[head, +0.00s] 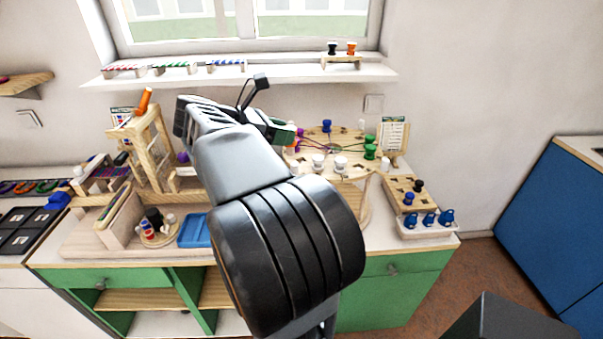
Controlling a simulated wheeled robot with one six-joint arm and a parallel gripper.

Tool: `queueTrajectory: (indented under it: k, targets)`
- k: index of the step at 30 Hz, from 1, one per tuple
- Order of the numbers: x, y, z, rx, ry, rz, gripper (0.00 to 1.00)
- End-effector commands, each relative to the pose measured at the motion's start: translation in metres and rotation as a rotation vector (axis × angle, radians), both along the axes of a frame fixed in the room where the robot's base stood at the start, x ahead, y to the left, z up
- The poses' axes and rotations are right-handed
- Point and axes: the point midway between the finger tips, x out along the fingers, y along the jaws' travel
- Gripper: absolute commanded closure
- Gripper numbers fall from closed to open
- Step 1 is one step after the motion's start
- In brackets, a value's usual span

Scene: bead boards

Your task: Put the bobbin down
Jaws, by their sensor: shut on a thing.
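My gripper (285,132) reaches over the left rim of a round wooden board (302,162) on the table. It is shut on a bobbin, which is mostly hidden by the gripper and arm, so its colour is unclear. Bobbins stand on the board: white ones (341,163) at the front, green ones (370,151) at the right and a blue one (326,126) at the back. Dark and coloured threads run across the board's middle. A wooden block (399,183) at the right carries a blue and a black bobbin.
A wooden frame (163,125) with an orange piece on top stands left of my arm. A blue tray (193,230) and a small round stand (157,238) are at the front. A white tray (428,229) holds blue pieces.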

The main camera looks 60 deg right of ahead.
Motion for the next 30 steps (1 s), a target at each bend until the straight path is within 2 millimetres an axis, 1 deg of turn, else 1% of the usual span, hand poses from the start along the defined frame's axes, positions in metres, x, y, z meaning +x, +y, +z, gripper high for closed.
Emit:
queueTrajectory:
  k: [1,2,5,8,15,18,21,24,30]
  targets:
    - [-0.007,-0.001,-0.001,0.000,-0.001,-0.030,0.93]
    - [-0.010,-0.001,-0.001,0.000,0.001,-0.042,0.93]
    - [-0.011,-0.011,-0.004,0.000,0.004,-0.069,0.93]
    - [-0.004,-0.030,-0.012,0.003,0.006,-0.076,0.93]
    - [0.023,-0.085,-0.039,0.003,0.006,-0.073,0.93]
    - [0.029,-0.096,-0.060,0.002,0.005,-0.071,0.93]
    - [0.035,-0.107,-0.074,0.001,0.005,-0.069,0.93]
    - [0.038,-0.114,-0.084,0.000,0.003,-0.069,0.93]
    - [0.041,-0.120,-0.093,-0.001,0.002,-0.068,0.93]
